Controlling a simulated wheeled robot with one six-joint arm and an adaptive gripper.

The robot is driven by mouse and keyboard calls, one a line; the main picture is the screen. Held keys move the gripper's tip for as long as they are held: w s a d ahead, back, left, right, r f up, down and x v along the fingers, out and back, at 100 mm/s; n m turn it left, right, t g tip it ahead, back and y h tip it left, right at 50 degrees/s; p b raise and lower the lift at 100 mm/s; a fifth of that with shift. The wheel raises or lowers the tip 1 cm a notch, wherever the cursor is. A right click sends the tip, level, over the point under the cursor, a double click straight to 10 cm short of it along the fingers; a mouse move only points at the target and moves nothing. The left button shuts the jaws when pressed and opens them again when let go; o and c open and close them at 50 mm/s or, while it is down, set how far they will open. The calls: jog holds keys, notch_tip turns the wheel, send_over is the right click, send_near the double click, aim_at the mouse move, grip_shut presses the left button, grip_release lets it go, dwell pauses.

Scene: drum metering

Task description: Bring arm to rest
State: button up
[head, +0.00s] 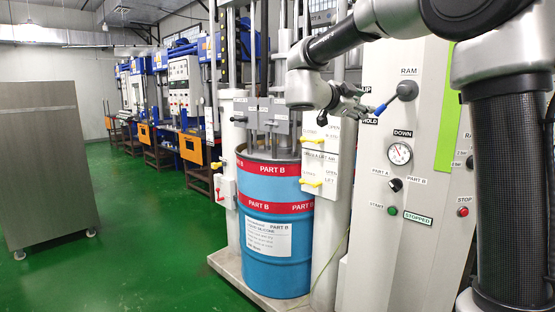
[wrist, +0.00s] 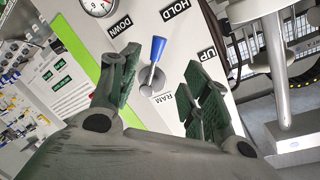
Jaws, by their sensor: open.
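My gripper (head: 362,100) is in front of the upper part of the white control panel (head: 372,215). In the wrist view, my gripper (wrist: 160,95) has its two green-padded fingers spread apart, with nothing held between them. The ram lever (wrist: 155,60) with a blue handle shows beyond and between the fingers, apart from them as far as I can tell. In the head view the ram lever (head: 400,95) points down and left from its black knob, its blue tip close to my fingers. UP, HOLD and DOWN labels surround it.
A blue drum (head: 275,240) marked PART B stands under the press left of the panel. Valves with yellow handles (head: 312,183) sit beside it. A pressure gauge (head: 400,153) and start and stop buttons are below the lever. Green floor at left is open beside a grey cabinet (head: 45,160).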

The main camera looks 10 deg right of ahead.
jog(key=w+a+f+n+t+y, duration=0.3)
jog(key=w+a+n+t+y, duration=0.6)
jog(key=a+y, duration=0.25)
jog(key=s+a+f+n+g+y, duration=0.4)
jog(key=s+a+f+n+y, duration=0.15)
jog(key=s+n, duration=0.25)
jog(key=s+d+f+n+g, duration=0.25)
jog(key=s+f+g, duration=0.2)
jog(key=s, duration=0.45)
jog(key=s+d+f+n+g, duration=0.1)
jog(key=s+d+f+g, duration=0.3)
jog(key=s, duration=0.5)
jog(key=s+d+f+h, duration=0.1)
jog(key=s+d+f, duration=0.1)
jog(key=s+d, duration=0.3)
jog(key=s+d+f+h, duration=0.1)
jog(key=s+d, duration=0.5)
jog(key=s, duration=0.7)
jog(key=shift+f+g+h, duration=0.35)
jog(key=shift+h, duration=0.15)
jog(key=shift+n, duration=0.25)
